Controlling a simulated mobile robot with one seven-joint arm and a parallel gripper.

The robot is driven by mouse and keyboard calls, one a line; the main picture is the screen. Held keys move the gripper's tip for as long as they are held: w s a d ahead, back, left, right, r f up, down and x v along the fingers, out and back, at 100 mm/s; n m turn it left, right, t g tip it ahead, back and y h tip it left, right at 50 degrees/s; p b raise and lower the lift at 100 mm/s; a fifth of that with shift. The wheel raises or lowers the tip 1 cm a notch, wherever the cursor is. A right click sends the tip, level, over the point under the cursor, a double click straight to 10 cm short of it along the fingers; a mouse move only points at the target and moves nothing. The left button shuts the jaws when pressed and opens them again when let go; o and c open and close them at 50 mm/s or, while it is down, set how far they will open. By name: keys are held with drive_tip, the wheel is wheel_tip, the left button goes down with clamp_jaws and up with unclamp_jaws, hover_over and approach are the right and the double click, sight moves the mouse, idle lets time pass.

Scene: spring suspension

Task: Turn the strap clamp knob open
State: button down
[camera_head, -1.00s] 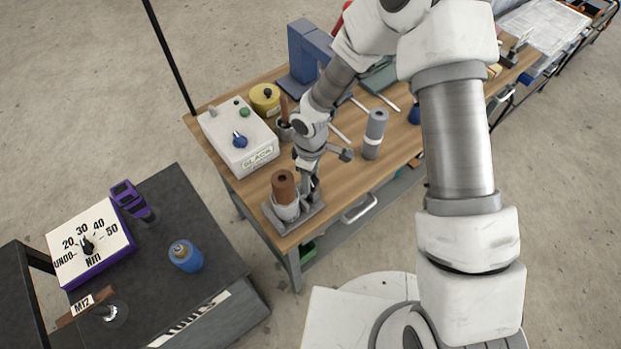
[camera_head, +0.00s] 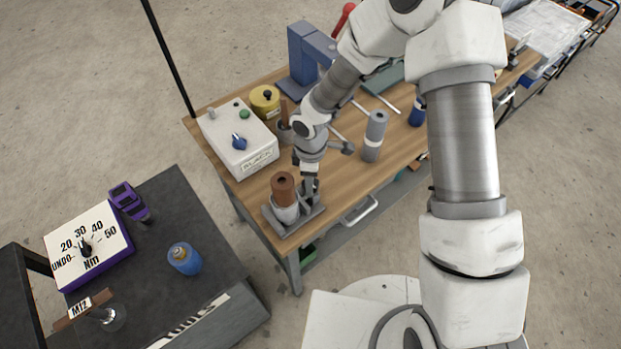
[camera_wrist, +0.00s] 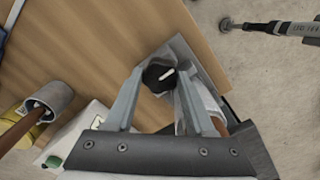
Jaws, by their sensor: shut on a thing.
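The strap clamp's dark knob (camera_wrist: 159,75), with a white mark on its top, sits between the fingertips of my gripper (camera_wrist: 160,88) in the wrist view. My gripper is shut on the knob. In the head view my gripper (camera_head: 311,188) points down at the clamp, and the knob is hidden there. The clamp's grey base plate (camera_head: 284,227) lies at the bench's near left corner. A grey cup-like holder with a brown cylinder (camera_head: 283,186) stands upright on it, just left of my gripper.
A white box with a blue knob (camera_head: 240,141) and a yellow round tin (camera_head: 265,99) stand behind on the wooden bench. A grey cylinder (camera_head: 374,136) stands to the right. A dark cart with a torque dial (camera_head: 86,247) and blue bottle (camera_head: 184,258) is at left.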

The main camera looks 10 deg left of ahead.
drive_tip(key=c, duration=0.5)
unclamp_jaws()
wheel_tip(320, 180, up, 18)
drive_tip(key=shift+f+p, duration=0.25)
drive_tip(key=shift+p, duration=0.2)
